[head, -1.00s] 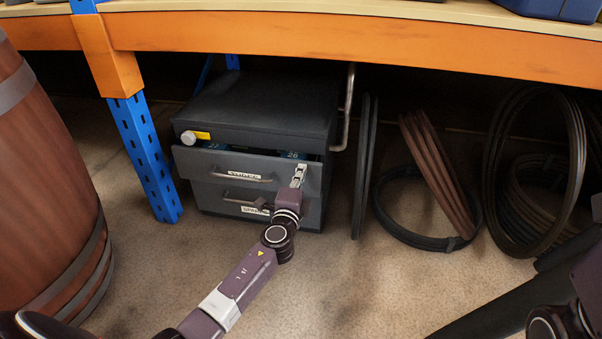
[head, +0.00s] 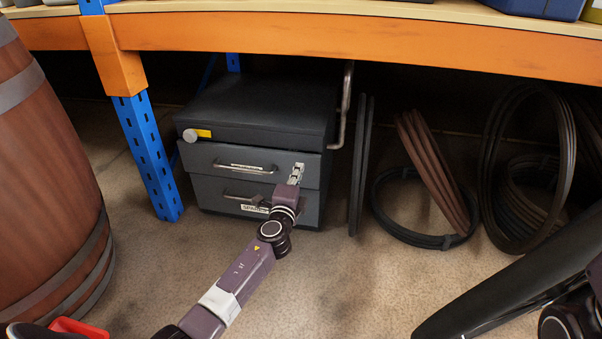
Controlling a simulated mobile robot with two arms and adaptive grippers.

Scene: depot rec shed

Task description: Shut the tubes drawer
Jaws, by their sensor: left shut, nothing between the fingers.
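The dark grey cabinet (head: 258,112) stands on the floor under the orange-edged shelf. Its upper drawer, the tubes drawer (head: 212,158), sits nearly flush with the cabinet body; its label is too small to read here. A lower drawer (head: 214,190) with a white label is below it and looks shut. My left gripper (head: 296,172) is shut and empty, its fingertips against the right part of the upper drawer's front, right of its handle. My right gripper is not in view; only part of my right arm shows at the lower right.
A wooden barrel (head: 45,190) stands at the left, beside a blue rack post (head: 149,160). Coiled hoses (head: 440,190) lie and lean to the right of the cabinet. The orange shelf beam (head: 350,40) runs above. Floor in front of the cabinet is clear.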

